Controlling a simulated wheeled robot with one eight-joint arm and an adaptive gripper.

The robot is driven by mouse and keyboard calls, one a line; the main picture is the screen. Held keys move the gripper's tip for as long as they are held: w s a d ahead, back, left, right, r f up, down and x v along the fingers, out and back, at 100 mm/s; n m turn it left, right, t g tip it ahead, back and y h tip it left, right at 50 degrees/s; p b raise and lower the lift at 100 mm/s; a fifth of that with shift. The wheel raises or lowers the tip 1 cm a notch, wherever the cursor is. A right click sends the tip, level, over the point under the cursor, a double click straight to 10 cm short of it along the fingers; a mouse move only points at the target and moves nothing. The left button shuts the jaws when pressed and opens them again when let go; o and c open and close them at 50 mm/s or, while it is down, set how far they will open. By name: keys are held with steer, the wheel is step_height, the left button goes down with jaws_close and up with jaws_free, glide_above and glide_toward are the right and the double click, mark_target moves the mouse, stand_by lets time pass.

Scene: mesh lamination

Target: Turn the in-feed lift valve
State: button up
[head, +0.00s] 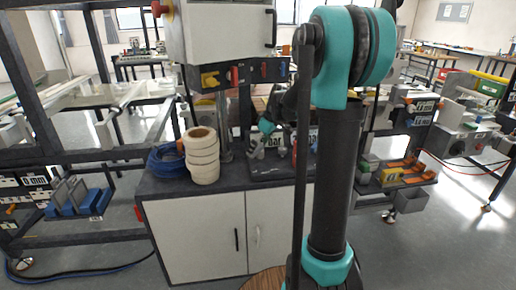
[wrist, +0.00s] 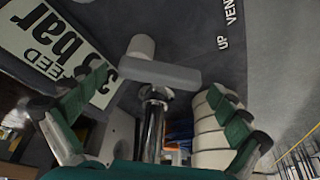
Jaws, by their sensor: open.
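The lift valve has a grey bar handle (wrist: 160,72) with a rounded pale end, on a shiny metal stem, in the wrist view. It stands against a dark panel with white lettering reading "UP" and "VEN...". My gripper (wrist: 157,85) is open, with one green-padded finger on each side of the handle and stem. No contact between fingers and handle shows. In the head view my gripper (head: 263,134) is low over the dark cabinet top, partly hidden behind my arm, and the valve handle is too small to make out surely.
A "FEED" bar sign (wrist: 62,45) is close to the left finger. A stack of white tape rolls (head: 202,157) and a blue hose coil (head: 167,160) stand left on the cabinet (head: 203,225). A control box (head: 225,32) with coloured handles below it hangs above.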

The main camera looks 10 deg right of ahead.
steer(key=c, duration=1.6)
